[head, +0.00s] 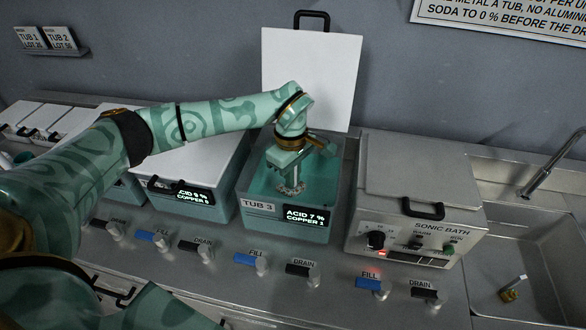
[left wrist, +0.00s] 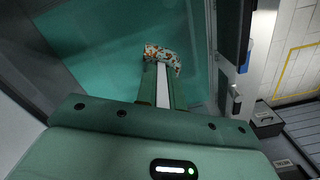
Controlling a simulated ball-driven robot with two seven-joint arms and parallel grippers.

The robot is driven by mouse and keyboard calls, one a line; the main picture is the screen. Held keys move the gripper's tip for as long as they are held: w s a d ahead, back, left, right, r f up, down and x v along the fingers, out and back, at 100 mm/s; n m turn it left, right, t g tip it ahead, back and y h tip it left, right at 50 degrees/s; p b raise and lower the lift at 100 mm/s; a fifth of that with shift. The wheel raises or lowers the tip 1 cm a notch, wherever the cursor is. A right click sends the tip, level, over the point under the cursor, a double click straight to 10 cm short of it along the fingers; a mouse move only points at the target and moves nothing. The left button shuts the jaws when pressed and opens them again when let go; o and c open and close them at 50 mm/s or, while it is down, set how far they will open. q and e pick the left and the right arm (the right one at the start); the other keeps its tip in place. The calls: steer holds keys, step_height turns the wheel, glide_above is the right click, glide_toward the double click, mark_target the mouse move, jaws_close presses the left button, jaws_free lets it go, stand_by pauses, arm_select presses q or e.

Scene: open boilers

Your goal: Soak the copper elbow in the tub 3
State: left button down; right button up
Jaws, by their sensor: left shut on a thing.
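Tub 3 (head: 245,222) is an open teal tank of greenish liquid, with its white lid (head: 310,75) standing up behind it. Its display (head: 306,217) reads ACID 7 %, COPPER 1. My left gripper (head: 291,186) points down inside the tub. It is shut on the copper elbow (left wrist: 160,54), which shows pale with reddish-brown speckles between the fingertips in the left wrist view. The elbow is over or in the liquid; how deep it sits I cannot tell. My right gripper is not in view.
A closed tub (head: 195,165) stands left of tub 3, its display reading ACID 9 %. The sonic bath (head: 415,200) with a closed lid stands right. A steel sink (head: 540,240) holds a small brass-coloured part (head: 509,294). Fill and drain valves (head: 262,266) line the front.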

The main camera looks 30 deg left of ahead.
mark_target(292, 193)
arm_select(q)
steer(key=shift+f+b, duration=1.65)
steer(key=shift+f, duration=1.75)
stand_by(1.1)
step_height(292, 193, up, 7)
steer(key=p, duration=0.6)
steer(key=shift+r, duration=0.1)
step_height(292, 193, up, 9)
steer(key=p, duration=0.7)
steer(key=shift+f, duration=0.2)
stand_by(0.7)
